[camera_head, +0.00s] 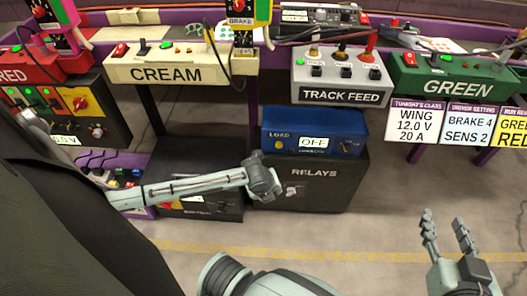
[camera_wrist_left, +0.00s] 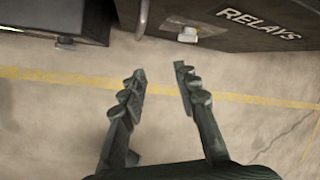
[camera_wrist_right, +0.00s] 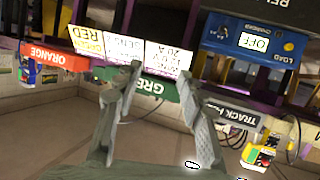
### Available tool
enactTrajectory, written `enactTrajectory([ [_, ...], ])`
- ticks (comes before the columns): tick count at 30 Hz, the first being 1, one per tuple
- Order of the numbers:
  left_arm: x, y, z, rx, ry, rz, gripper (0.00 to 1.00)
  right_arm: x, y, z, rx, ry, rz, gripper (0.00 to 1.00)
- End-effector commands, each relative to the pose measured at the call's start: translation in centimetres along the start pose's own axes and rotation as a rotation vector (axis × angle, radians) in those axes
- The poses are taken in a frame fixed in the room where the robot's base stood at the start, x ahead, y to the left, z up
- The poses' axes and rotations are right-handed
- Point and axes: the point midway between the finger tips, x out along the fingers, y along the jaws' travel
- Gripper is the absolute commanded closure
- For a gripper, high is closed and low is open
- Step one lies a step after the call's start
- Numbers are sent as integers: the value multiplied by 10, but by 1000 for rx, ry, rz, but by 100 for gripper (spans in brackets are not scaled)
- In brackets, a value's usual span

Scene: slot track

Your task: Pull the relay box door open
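The relay box (camera_head: 325,185) is a dark cabinet marked RELAYS below the blue LOAD unit. Its front looks shut in the head view. A small pale fitting (camera_head: 292,190) is on its front, beside my left gripper (camera_head: 264,180). In the left wrist view, the box (camera_wrist_left: 250,35) spans the top right, with the pale fitting (camera_wrist_left: 188,34) and a curved grey bar (camera_wrist_left: 143,18) at its left. My left gripper (camera_wrist_left: 160,70) is open and empty, its fingertips apart from the box in that picture. My right gripper (camera_head: 446,219) is open and empty over the floor at the lower right.
The blue LOAD unit (camera_head: 315,130) sits on the box and reads OFF. A dark cabinet (camera_head: 200,160) stands to the left. The TRACK FEED (camera_head: 340,92), CREAM (camera_head: 180,65) and GREEN (camera_head: 455,80) panels are above. The floor (camera_head: 370,225) in front is clear.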

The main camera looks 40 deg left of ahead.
Motion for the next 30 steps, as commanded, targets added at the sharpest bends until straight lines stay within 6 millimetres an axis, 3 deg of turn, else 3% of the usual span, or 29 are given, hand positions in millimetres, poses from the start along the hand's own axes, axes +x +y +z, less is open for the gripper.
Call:
enactTrajectory([
  [1,14,5,12,152,-17,12,69,-5,-7,-16,6,79,-12,60],
  [4,23,11,28,403,-28,38,69,-20,-17,-55,15,206,-30,60],
  [9,28,19,41,604,-30,64,69,-36,-23,-86,25,308,-43,60],
  [14,36,19,41,624,-29,66,69,-41,-28,-100,35,373,-55,60],
  [24,75,22,42,619,-29,66,69,-71,-45,-152,84,667,-99,60],
  [30,97,22,44,619,-29,65,69,-86,-44,-170,94,809,-97,60],
])
